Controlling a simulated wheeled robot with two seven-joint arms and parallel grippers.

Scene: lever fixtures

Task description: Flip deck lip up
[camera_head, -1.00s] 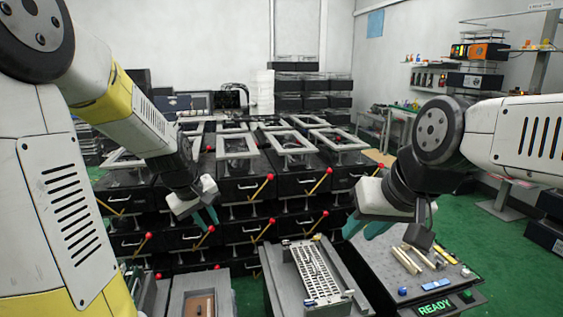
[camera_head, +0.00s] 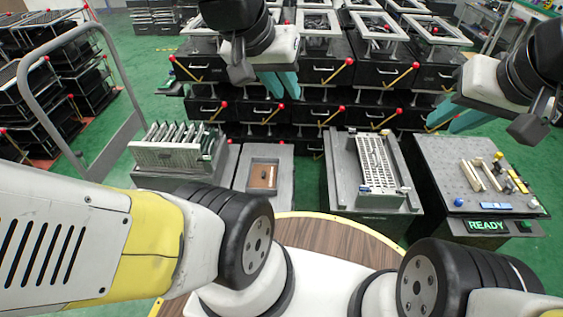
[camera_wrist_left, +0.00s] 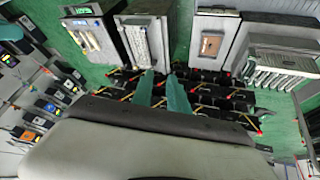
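No part is labelled as the deck lip, so I cannot tell which it is. A grey fixture (camera_head: 340,178) in the middle holds a slotted, perforated metal plate (camera_head: 377,165), which also shows in the left wrist view (camera_wrist_left: 140,42). To its left, a grey block (camera_head: 284,160) holds a brown panel (camera_head: 263,176), also in the left wrist view (camera_wrist_left: 212,44). My left gripper (camera_head: 279,86) is open and empty, in the air above and behind these fixtures. Its teal fingers stand apart in the left wrist view (camera_wrist_left: 162,92). My right gripper (camera_head: 456,115) appears open and empty above the right-hand panel.
A panel with pegs (camera_head: 450,180) and a READY display stands at right. A rack of upright plates (camera_head: 175,150) stands at left, near a grey tubular frame (camera_head: 32,85). Black drawer units (camera_head: 330,110) with red-knobbed levers fill the back. Green floor is free at left.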

